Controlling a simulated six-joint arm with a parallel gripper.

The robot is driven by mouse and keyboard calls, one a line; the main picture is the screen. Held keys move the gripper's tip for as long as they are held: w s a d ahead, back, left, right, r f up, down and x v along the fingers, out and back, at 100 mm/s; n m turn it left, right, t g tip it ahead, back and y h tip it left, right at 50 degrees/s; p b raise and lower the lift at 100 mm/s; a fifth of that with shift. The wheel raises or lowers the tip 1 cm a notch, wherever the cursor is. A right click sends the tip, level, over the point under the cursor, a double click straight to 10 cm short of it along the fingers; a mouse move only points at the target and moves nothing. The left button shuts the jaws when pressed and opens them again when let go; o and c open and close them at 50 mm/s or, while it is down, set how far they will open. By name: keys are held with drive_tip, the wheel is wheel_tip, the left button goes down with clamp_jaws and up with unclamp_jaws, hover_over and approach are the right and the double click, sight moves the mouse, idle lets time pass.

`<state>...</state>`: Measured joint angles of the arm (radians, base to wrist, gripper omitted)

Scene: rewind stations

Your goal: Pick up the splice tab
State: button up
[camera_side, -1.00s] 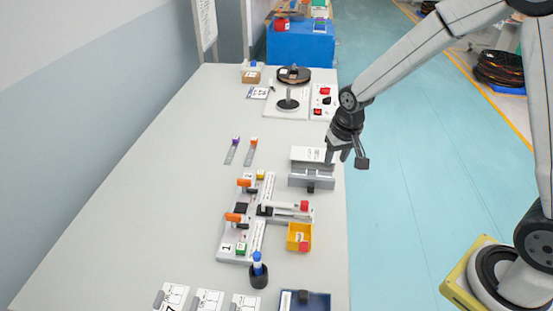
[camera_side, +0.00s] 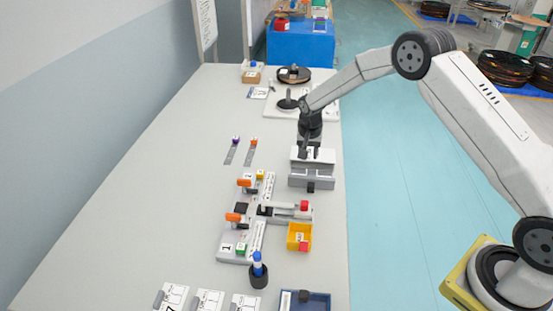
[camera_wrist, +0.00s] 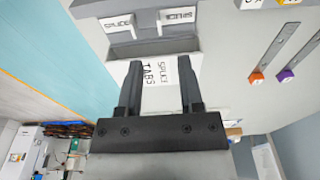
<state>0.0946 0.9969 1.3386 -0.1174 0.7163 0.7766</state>
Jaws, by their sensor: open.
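A white box (camera_side: 327,155) labelled "SPLICE TABS" stands near the table's right edge, with a grey holder (camera_side: 312,182) at its front. In the wrist view the labelled box (camera_wrist: 206,62) lies behind and between my fingers. No separate splice tab can be made out with certainty. My gripper (camera_side: 308,155) points down at the box. In the wrist view my gripper (camera_wrist: 160,68) is open, its two fingers apart on either side of the label, with nothing seen between them. Whether the fingertips touch the box cannot be told.
Two grey strips, one with a purple end (camera_side: 236,139) and one with an orange end (camera_side: 254,140), lie left of the box. A splicing fixture (camera_side: 240,240) and a yellow bin (camera_side: 299,237) stand nearer the camera. A reel (camera_side: 293,73) is at the far end. The left of the table is clear.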

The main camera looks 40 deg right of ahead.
drive_tip(key=shift+f, duration=0.1)
drive_tip(key=shift+w+d+f, duration=0.1)
drive_tip(key=shift+f, duration=1.1)
drive_tip(key=shift+w+d+f, duration=0.1)
drive_tip(key=shift+f, duration=1.2)
drive_tip(key=shift+d+f, duration=0.1)
drive_tip(key=shift+f, duration=1.2)
clamp_jaws()
